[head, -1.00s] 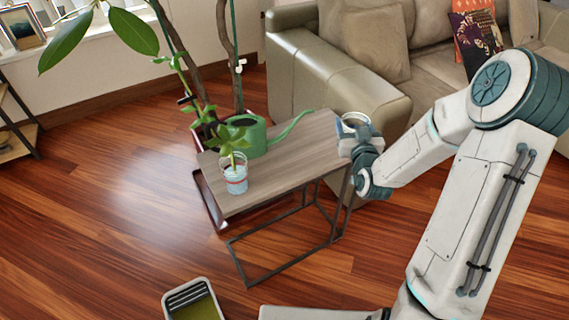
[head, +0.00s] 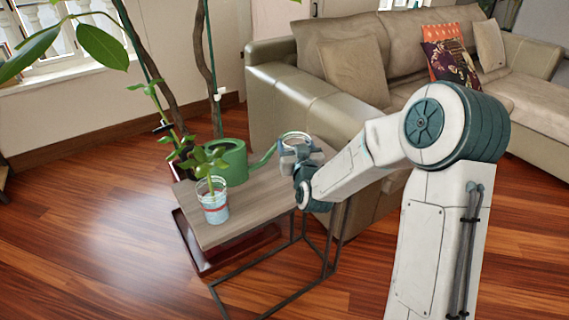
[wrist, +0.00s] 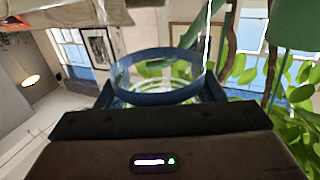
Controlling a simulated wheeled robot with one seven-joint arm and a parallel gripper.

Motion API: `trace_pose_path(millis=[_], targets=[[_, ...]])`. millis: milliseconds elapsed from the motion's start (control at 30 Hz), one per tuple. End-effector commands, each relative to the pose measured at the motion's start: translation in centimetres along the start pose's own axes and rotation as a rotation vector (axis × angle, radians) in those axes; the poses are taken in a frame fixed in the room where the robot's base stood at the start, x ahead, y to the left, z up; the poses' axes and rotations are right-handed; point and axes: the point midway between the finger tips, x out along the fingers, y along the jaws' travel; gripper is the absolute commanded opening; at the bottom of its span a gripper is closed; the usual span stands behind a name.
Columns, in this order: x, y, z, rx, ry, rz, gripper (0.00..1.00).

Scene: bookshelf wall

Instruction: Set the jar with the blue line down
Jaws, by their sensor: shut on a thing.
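The clear jar (head: 296,138) is in my gripper (head: 297,156), at the far right end of the small wooden side table (head: 250,198). Its round rim shows in the head view, and the fingers hide most of its body. In the wrist view the jar (wrist: 157,70) is between the fingers, with a blue band around it. My gripper (wrist: 158,98) is shut on it. I cannot tell whether the jar's base touches the tabletop.
A glass with a red line and a plant cutting (head: 214,206) stands at the table's near left. A green watering can (head: 228,160) stands behind it, its spout reaching towards my gripper. A beige sofa (head: 275,103) is behind the table. The tabletop's front middle is clear.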

Motion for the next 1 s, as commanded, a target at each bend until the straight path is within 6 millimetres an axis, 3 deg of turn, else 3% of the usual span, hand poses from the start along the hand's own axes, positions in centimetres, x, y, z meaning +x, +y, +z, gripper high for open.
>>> trace_pose_path(millis=[200,567,1000], targets=[[1.0,-2.1,1.4,0.0,0.002,0.001,0.4],[1.0,-2.1,5.3,0.0,0.0,0.002,0.4],[1.0,-2.2,5.9,-0.001,0.002,0.001,0.4]])
